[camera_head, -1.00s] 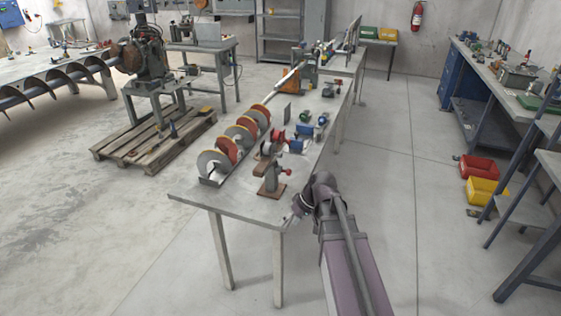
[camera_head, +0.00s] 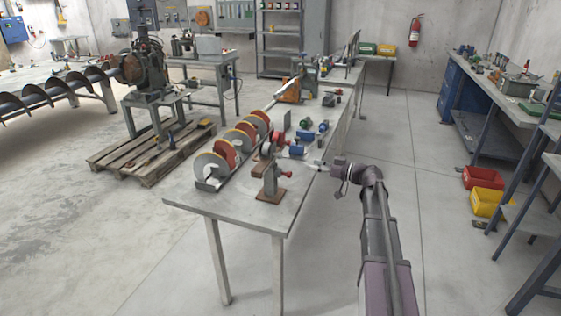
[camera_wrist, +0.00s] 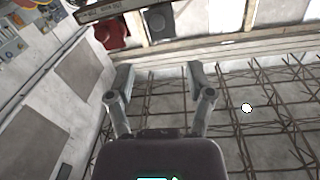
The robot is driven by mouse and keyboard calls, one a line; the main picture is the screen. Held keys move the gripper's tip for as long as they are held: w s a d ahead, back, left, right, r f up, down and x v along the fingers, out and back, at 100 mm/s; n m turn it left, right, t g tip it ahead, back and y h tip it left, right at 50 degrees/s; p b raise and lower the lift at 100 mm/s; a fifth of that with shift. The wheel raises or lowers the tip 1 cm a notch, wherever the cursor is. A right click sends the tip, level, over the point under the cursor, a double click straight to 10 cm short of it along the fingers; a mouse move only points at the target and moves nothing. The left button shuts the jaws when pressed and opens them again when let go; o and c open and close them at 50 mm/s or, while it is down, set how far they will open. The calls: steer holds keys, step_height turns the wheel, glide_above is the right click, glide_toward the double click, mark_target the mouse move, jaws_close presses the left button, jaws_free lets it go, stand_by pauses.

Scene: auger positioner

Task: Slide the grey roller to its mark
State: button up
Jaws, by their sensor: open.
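My gripper (camera_head: 318,166) is held out at the right edge of the workbench (camera_head: 235,202), pointing left toward the small parts there. In the wrist view its two fingers (camera_wrist: 160,78) are spread, with nothing between them. The wrist view does not show the bench parts.
A clamp on a wooden block (camera_head: 271,184) stands near the front of the bench. Orange and grey discs (camera_head: 210,165) line its left side. A red roller (camera_head: 278,138) and blue parts (camera_head: 305,136) are close by. Open floor lies right of the bench.

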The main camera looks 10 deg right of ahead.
mark_target(280, 155)
steer(key=shift+w+d+r, duration=0.1)
steer(key=shift+d+r, duration=0.05)
steer(key=shift+d, duration=0.05)
stand_by(0.3)
steer(key=x, duration=1.4)
steer(key=shift+d, duration=0.1)
steer(key=shift+r, duration=0.1)
jaws_close()
